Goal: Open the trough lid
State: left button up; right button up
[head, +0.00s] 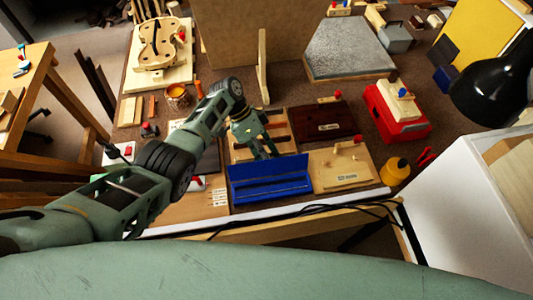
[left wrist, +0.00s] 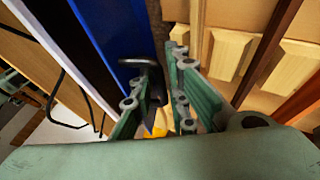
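The blue trough (head: 272,190) sits at the front edge of the bench, with an upright blue panel (head: 268,167), seemingly its raised lid, along its back side. Its long interior shows in front of that panel. My left gripper (head: 266,151) is just behind this panel, pointing down. In the left wrist view the blue surface (left wrist: 125,25) is left of the fingers. A black handle (left wrist: 140,62) stands out from it, reaching between the parted fingers (left wrist: 168,85). A gap shows between the handle and the right-hand finger. My right gripper is out of view.
A wooden tray with slots (head: 287,138) lies behind the trough. A dark red box (head: 322,122) is behind the board. Cables (head: 330,208) run along the bench's front edge.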

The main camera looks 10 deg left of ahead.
pick_arm(q)
jog(key=shift+w, duration=0.1)
jog(key=shift+a+r, duration=0.1)
jog(key=shift+r, duration=0.05)
jog(key=v, duration=1.1)
jog(key=shift+a+r, duration=0.15)
jog(key=shift+r, duration=0.15)
jog(key=shift+f, duration=0.1)
